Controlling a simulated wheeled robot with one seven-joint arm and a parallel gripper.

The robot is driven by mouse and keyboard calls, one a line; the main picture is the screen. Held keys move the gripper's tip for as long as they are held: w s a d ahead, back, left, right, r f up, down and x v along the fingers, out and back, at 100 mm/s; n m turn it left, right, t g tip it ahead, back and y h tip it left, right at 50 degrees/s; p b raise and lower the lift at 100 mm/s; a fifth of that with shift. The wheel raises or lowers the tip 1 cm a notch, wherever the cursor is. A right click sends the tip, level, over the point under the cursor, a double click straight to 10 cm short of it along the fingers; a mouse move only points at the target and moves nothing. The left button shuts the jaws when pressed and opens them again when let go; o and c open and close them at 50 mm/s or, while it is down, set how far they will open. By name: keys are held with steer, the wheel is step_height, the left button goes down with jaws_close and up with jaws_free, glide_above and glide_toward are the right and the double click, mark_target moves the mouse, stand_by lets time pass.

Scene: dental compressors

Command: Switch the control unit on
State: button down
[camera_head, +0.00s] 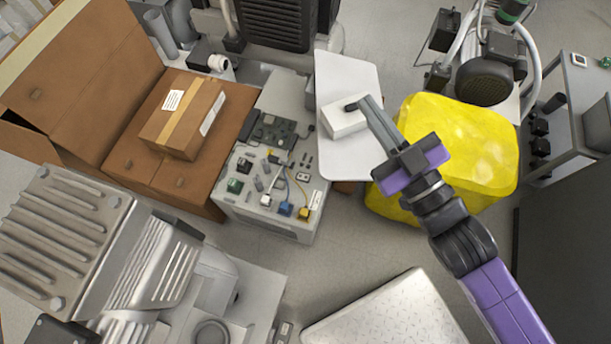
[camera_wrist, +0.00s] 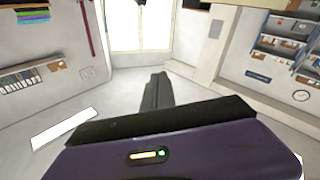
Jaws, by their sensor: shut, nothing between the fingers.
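A small white box (camera_head: 340,122), which looks like the control unit, is on a pale upright panel (camera_head: 340,160) in the upper middle of the head view. My gripper (camera_head: 360,108) is shut and empty, its long grey fingers reaching up and left over the box. A dark spot at the fingertips may be a switch or the tips themselves. The fingertips overlap the box's upper part; I cannot tell whether they touch it. In the wrist view my shut fingers (camera_wrist: 157,92) point toward a bright room, and the box cannot be made out.
A grey case with exposed circuit boards and wires (camera_head: 275,175) stands left of the panel. A yellow block (camera_head: 465,140) is close to my arm on the right. Cardboard boxes (camera_head: 180,115) are at the left. A metal-topped unit (camera_head: 385,315) stands in front. Bare floor lies between.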

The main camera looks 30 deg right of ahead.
steer(key=w+d+f+m+h+b, duration=0.1)
steer(key=w+d+m+h+b, duration=0.4)
steer(key=w, duration=0.5)
steer(key=w+d+m+h+b, duration=0.3)
steer(key=w+d, duration=0.4)
steer(key=w, duration=0.2)
steer(key=w+d+f+m+g+h+b, duration=0.45)
steer(key=w+d+f+m+g, duration=0.2)
steer(key=f+m, duration=0.3)
steer(key=w+a+f+m+g+y+b, duration=0.1)
steer(key=a+f+m+g+y+b, duration=0.25)
steer(key=a+f, duration=0.5)
steer(key=a+f+m+g+y+b, duration=0.25)
steer(key=a+f+m+g, duration=0.2)
steer(key=f, duration=0.65)
steer(key=s+a+f+m+g+y, duration=0.4)
steer(key=s+a+f+m+g, duration=0.1)
steer(key=s+a, duration=0.5)
steer(key=shift+a+f+g+p, duration=0.4)
steer(key=shift+a+f+g, duration=0.2)
steer(key=shift+f+g, duration=0.1)
